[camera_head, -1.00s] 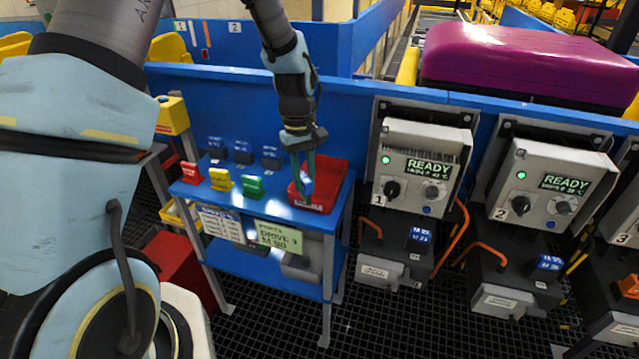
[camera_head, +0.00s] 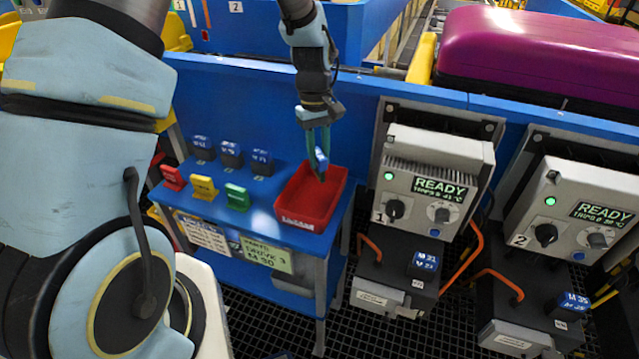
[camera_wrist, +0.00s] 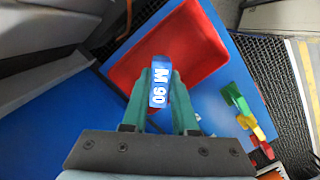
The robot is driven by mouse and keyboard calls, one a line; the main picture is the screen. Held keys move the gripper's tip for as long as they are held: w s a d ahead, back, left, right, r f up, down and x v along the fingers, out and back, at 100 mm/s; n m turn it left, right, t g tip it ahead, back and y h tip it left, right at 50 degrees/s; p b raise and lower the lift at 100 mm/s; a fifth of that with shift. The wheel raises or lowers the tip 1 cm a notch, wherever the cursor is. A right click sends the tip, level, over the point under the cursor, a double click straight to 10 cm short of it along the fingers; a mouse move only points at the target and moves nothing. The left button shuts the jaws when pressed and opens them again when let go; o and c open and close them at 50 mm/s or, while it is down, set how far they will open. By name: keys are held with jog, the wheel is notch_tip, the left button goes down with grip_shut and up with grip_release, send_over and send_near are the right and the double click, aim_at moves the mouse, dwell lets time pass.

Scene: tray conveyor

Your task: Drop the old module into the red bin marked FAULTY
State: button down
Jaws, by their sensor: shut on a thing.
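The old module (camera_head: 321,160) is a small blue block, and its label reads M 90 in the wrist view (camera_wrist: 159,84). My gripper (camera_head: 318,152) has green fingers and is shut on the module. It holds the module over the red bin (camera_head: 303,207), which stands on the right end of the blue bench. The bin's inside shows bare in the wrist view (camera_wrist: 190,45), behind the held module. The marking on the bin's front is too small to read.
Several blue modules (camera_head: 231,153) stand at the back of the bench (camera_head: 262,222). Red, yellow (camera_head: 203,188) and green (camera_head: 237,197) tags stand in front of them. Grey drive unit 1 (camera_head: 435,175) and drive unit 2 (camera_head: 565,210), the first showing READY, are to the right.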

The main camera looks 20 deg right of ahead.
aim_at(320, 174)
jog(key=shift+w+d+f, duration=0.1)
jog(key=shift+w+f, duration=0.05)
jog(key=shift+f, duration=0.1)
notch_tip(320, 174, down, 6)
jog(key=b, duration=0.4)
jog(key=shift+r, duration=0.25)
jog(key=c, duration=0.6)
grip_release()
jog(key=shift+r, duration=0.1)
jog(key=r+b, duration=0.1)
jog(key=r, duration=0.2)
jog(key=w+r+b, duration=0.1)
jog(key=r, duration=0.6)
jog(key=shift+w+r+b, duration=0.15)
jog(key=shift+r+b, duration=0.2)
jog(key=shift+b, duration=0.05)
